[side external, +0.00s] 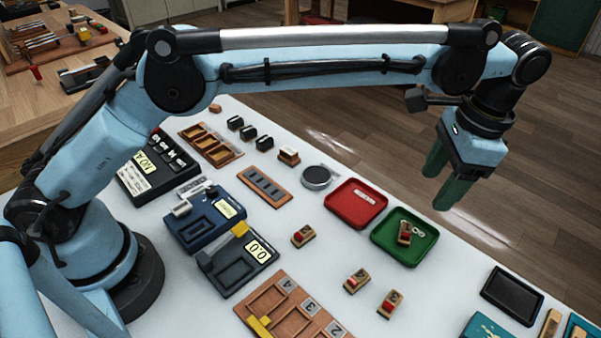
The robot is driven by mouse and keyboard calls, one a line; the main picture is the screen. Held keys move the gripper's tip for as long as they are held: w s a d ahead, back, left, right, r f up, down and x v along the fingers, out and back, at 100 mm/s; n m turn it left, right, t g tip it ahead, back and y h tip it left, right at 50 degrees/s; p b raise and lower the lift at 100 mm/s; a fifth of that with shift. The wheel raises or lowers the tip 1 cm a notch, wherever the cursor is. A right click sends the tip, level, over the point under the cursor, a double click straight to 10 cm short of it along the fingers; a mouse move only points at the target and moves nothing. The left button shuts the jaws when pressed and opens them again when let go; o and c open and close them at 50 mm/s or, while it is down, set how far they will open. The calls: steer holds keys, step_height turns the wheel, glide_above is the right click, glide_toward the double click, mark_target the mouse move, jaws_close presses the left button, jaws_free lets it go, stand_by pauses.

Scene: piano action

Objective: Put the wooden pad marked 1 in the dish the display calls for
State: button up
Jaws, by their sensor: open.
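My gripper (441,188), with green fingers, is open and empty, raised beyond the green dish at the upper right. A small wooden pad with a red part (405,230) lies in the green dish (375,240). The red dish (340,215) beside it holds no pad; a pale label shows inside. Three similar wooden pads lie on the white table: one (303,235) left of the green dish, and two (357,280) (390,303) in front of it. I cannot read a number on any pad. A dark flat screen (512,295) at the right shows no readable text.
A blue device (205,225) and a dark device (238,268) reading 0.0 stand left of the pads. A numbered wooden tray (285,310) is at the front. A round grey disc (317,177) sits left of the red dish. Table around the loose pads is clear.

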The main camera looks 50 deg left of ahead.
steer(key=s+a+r+n+t+h, duration=0.15)
steer(key=a+r, duration=0.25)
steer(key=a, duration=0.5)
steer(key=s+a+r+n+t+h, duration=0.1)
steer(key=a+r+n+t, duration=0.2)
steer(key=a, duration=0.5)
steer(key=s+a+f+n+t, duration=0.3)
steer(key=s+a+f, duration=0.3)
steer(key=s+a, duration=0.6)
steer(key=shift+a+f+n+y, duration=0.15)
steer(key=shift+a+n+y, duration=0.3)
steer(key=shift+n, duration=0.4)
steer(key=shift+t, duration=0.25)
